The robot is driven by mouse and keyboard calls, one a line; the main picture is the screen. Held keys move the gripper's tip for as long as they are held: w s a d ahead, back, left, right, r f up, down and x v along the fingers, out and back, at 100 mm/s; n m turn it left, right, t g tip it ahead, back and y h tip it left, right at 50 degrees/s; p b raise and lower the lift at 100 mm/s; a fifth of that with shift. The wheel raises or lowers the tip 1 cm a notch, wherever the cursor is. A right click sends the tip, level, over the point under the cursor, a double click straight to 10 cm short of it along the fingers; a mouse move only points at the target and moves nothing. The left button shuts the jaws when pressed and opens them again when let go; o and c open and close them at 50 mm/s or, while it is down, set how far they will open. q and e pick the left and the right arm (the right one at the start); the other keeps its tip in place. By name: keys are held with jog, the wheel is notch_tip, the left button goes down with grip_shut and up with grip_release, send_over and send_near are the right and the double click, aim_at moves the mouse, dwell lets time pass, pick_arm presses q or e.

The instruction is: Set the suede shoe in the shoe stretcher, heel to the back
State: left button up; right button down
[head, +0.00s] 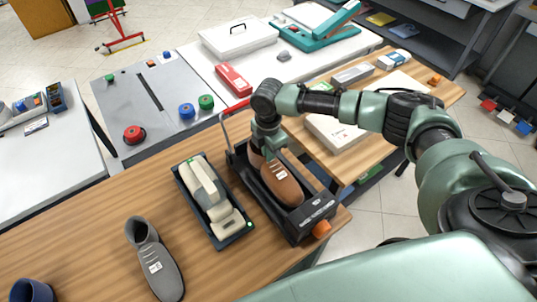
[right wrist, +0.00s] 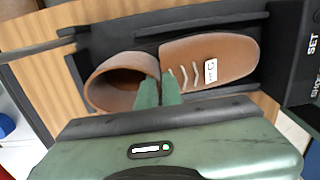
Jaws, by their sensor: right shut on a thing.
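The brown suede shoe (head: 282,184) is within the frame of the black shoe stretcher (head: 318,209), toe toward the stretcher's orange knob (head: 321,229) and heel toward the red handle end. Whether its sole rests on the bed I cannot tell. My right gripper (head: 268,150) comes down over the heel half, which it partly hides. In the right wrist view the fingers (right wrist: 158,93) are closed on the shoe (right wrist: 215,62) at the collar, between the opening and the laces. The stretcher (right wrist: 285,45) shows around it there. My left gripper is not in view.
A dark tray (head: 231,239) with a cream-coloured tool stands just left of the stretcher. A grey shoe (head: 163,275) and part of a blue shoe (head: 32,291) are at the front left. A white box (head: 333,134) is on the wooden table behind right.

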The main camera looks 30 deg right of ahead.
jog(key=shift+f, duration=0.2)
jog(key=c, duration=1.5)
grip_release()
notch_tip(320, 180, up, 8)
jog(key=shift+f+b, duration=0.1)
jog(key=shift+b, duration=0.75)
jog(key=shift+s, duration=0.1)
